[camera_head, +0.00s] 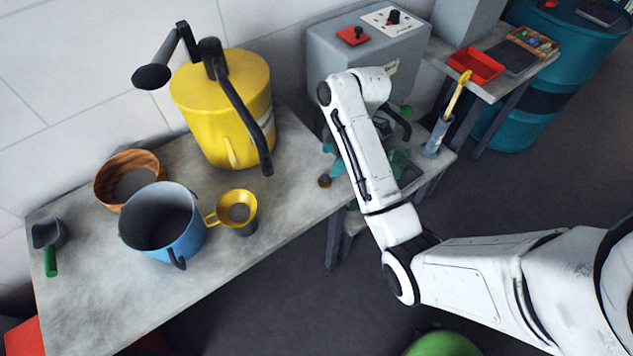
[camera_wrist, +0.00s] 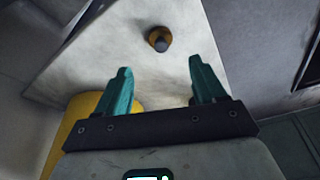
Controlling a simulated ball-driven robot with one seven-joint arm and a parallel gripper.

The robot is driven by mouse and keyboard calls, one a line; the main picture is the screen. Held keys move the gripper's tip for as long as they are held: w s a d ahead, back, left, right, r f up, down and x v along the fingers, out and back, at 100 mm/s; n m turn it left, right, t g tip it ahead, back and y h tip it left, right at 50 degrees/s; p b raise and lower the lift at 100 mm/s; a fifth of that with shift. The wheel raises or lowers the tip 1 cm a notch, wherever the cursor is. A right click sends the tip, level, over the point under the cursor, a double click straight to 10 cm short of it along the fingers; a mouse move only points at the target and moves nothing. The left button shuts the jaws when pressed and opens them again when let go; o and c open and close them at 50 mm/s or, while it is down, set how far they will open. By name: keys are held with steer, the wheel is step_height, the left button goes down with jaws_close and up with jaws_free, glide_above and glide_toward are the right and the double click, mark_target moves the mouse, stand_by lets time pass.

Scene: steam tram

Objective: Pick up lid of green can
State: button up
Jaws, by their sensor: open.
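My gripper (camera_wrist: 158,68) shows in the wrist view with its two teal fingers spread apart and nothing between them. A small round brown-orange thing with a dark middle (camera_wrist: 159,39) lies on the grey bench top beyond the fingertips. What looks like the same thing (camera_head: 325,181) is near the bench's right end in the head view, left of my arm. I cannot tell whether it is a lid. Green parts (camera_head: 400,163) show behind my arm in the head view, largely hidden. No green can or its lid can be made out clearly.
A yellow can (camera_head: 215,125), a blue pot (camera_head: 165,235), a wooden bowl (camera_head: 115,165) and a yellow funnel (camera_head: 238,212) stand on the bench (camera_head: 90,290). A grey control box (camera_head: 335,50) is behind my arm. A rounded green thing (camera_head: 445,345) shows at the bottom edge.

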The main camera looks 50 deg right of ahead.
mark_target(326, 176)
steer(key=shift+x, duration=1.05)
steer(key=shift+s+p+x, duration=0.15)
steer(key=shift+p+x, duration=0.2)
steer(key=shift+x, duration=1.05)
steer(key=shift+s+p+x, duration=0.1)
steer(key=shift+p+x, duration=0.2)
steer(key=shift+x, duration=1.05)
steer(key=shift+d+f, duration=0.1)
steer(key=shift+d, duration=0.05)
steer(key=c, duration=1.1)
